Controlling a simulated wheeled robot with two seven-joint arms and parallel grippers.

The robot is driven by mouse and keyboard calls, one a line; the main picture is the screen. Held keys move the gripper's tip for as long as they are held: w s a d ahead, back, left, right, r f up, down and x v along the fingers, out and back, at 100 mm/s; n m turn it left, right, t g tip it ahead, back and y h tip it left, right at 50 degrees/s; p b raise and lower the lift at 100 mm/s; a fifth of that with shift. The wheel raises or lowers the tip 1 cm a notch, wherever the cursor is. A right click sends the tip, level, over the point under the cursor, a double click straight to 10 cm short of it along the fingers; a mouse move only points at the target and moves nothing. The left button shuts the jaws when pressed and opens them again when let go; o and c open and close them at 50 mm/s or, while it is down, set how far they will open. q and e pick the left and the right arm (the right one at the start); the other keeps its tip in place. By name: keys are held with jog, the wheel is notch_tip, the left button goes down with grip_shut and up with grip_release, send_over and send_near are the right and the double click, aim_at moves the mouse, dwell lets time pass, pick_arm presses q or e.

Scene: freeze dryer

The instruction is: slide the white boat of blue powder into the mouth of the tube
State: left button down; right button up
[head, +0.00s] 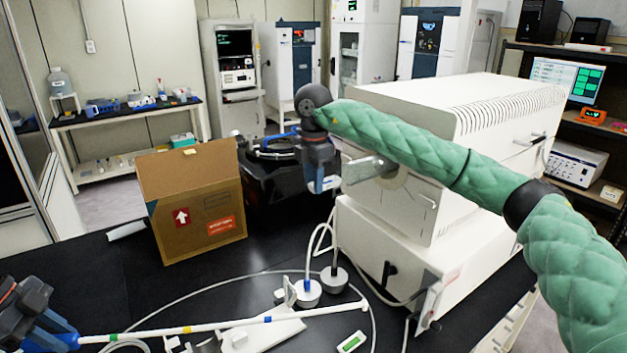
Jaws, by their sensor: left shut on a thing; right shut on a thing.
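My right gripper (322,178), on the green padded arm, points down just left of the open end of the clear tube (366,169). The tube juts from the front of the white furnace (434,190). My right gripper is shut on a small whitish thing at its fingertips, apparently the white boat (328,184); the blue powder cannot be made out. Whether it touches the tube's mouth cannot be told. My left gripper (66,338), at the lower left, is shut on a long white rod (220,324) with coloured bands, which reaches right across the black bench.
Two metal end caps (307,292) (335,279) with hoses stand on the bench (180,290) below my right gripper. A white stand (265,336) and a small meter (351,342) lie in front. An open cardboard box (197,219) stands left of the furnace.

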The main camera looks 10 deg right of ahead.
jog(key=shift+d, duration=0.15)
pick_arm(q)
jog(key=shift+f+b, duration=0.35)
pick_arm(e)
jog(key=shift+w+d, duration=0.35)
jog(key=shift+d, duration=0.5)
pick_arm(q)
jog(key=shift+f+b, duration=0.75)
pick_arm(e)
jog(key=shift+w+d+f, duration=0.1)
jog(key=shift+w+d, duration=0.15)
jog(key=shift+d, duration=0.35)
jog(key=shift+w+d+r, duration=0.1)
jog(key=shift+w+d, duration=0.15)
jog(key=shift+d, duration=0.35)
jog(key=shift+w+d+f, duration=0.1)
jog(key=shift+w+d, duration=0.15)
jog(key=shift+d, duration=0.35)
jog(key=shift+d, duration=0.15)
pick_arm(q)
jog(key=shift+f+b, duration=0.55)
jog(key=shift+b, duration=0.05)
pick_arm(e)
jog(key=shift+w+d, duration=0.3)
jog(key=shift+d, duration=0.4)
jog(key=shift+w+d, duration=0.3)
jog(key=shift+d, duration=0.35)
jog(key=o, duration=0.9)
